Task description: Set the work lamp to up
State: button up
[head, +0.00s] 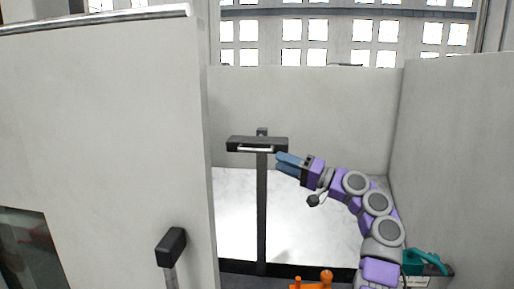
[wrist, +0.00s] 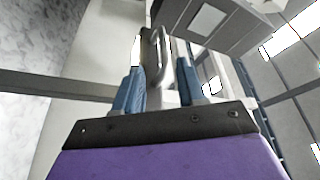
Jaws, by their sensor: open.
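The work lamp (head: 240,142) is a dark, wide head on a dark upright post, with a pale metal handle (head: 256,149) along its front. In the wrist view the lamp head (wrist: 235,32) is at the top right, and the curved metal handle (wrist: 163,62) shows between and beyond my fingertips. My gripper (head: 279,162) is at the lamp's right end, with its blue fingers pointing left toward the handle. In the wrist view my gripper (wrist: 160,82) is open, its fingers apart. Whether either finger touches the handle, I cannot tell.
A tall pale panel (head: 100,140) fills the left. Pale walls (head: 310,115) stand behind the lamp and at the right (head: 455,150). A dark-headed post (head: 171,247) stands low at left. Orange (head: 326,277) and teal (head: 429,261) objects sit at the bottom.

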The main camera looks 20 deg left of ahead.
aim_at(258, 151)
jog(key=a+r+p, duration=0.1)
jog(key=a, duration=0.1)
jog(key=a+r+p, duration=0.1)
jog(key=a, duration=0.1)
jog(key=w+a+r+p, duration=0.1)
jog(key=a, duration=0.1)
jog(key=shift+w+a+p, duration=0.1)
jog(key=shift+a+p, duration=0.1)
jog(key=shift+p, duration=0.15)
jog(key=shift+a+f, duration=0.15)
jog(key=shift+a, duration=0.8)
jog(key=shift+a+f, duration=0.15)
jog(key=shift+a, duration=0.8)
jog(key=shift+d+r, duration=0.1)
jog(key=shift+d, duration=0.55)
jog(key=c, duration=0.5)
grip_shut()
